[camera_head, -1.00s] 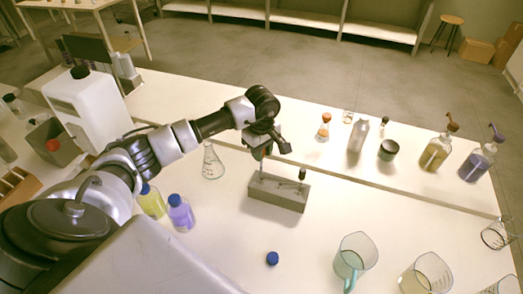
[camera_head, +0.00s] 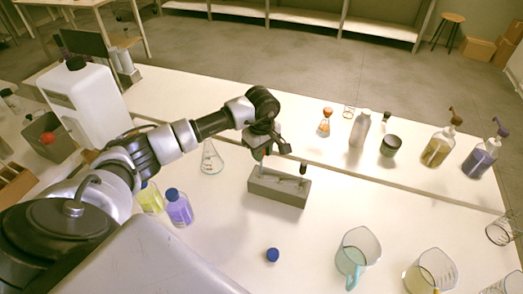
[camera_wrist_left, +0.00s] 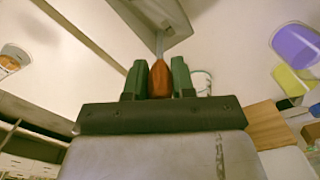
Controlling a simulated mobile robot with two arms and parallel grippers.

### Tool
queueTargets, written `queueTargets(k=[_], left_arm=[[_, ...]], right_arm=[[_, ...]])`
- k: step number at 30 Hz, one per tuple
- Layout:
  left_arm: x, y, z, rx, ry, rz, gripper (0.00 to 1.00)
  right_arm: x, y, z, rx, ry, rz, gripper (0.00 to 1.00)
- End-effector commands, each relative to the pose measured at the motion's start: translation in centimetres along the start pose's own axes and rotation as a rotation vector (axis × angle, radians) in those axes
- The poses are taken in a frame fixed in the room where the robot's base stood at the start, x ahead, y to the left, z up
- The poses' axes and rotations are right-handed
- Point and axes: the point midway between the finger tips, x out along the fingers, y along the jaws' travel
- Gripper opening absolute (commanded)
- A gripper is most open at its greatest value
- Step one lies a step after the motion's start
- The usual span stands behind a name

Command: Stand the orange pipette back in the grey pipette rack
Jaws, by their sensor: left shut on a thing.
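The grey pipette rack (camera_head: 278,191) stands on the white bench in the middle of the head view. A dark-topped pipette (camera_head: 303,168) stands at its right end. My left gripper (camera_head: 270,151) is just above the rack's left part. In the left wrist view its green fingers (camera_wrist_left: 160,80) are shut on the orange pipette (camera_wrist_left: 160,77). The pipette's pale thin shaft (camera_wrist_left: 160,43) points toward the grey rack (camera_wrist_left: 150,15). Whether its tip is inside a hole cannot be told. My right gripper is not in view.
An Erlenmeyer flask (camera_head: 211,160) stands left of the rack, with a purple bottle (camera_head: 178,208) nearer. A blue cap (camera_head: 272,255) and a beaker (camera_head: 357,252) are in front. Several bottles, including a grey one (camera_head: 360,128), stand behind right. Bench between rack and cap is clear.

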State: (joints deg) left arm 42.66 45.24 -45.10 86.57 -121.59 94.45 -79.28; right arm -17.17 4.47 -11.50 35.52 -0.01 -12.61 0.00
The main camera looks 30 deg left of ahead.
Motion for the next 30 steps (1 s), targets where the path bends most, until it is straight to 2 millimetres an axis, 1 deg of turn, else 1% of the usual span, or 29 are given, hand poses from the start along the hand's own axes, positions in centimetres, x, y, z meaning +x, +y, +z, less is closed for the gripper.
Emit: queueTargets(k=[3, 14, 30], left_arm=[[0.3, 0.0, 0.0, 0.0, 0.0, 0.0, 0.19], [0.4, 0.0, 0.0, 0.0, 0.0, 0.0, 0.19], [1.9, 0.0, 0.0, 0.0, 0.0, 0.001, 0.19]], right_arm=[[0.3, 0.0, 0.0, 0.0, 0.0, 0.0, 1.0], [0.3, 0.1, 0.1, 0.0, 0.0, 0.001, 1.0], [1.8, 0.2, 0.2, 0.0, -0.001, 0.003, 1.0]])
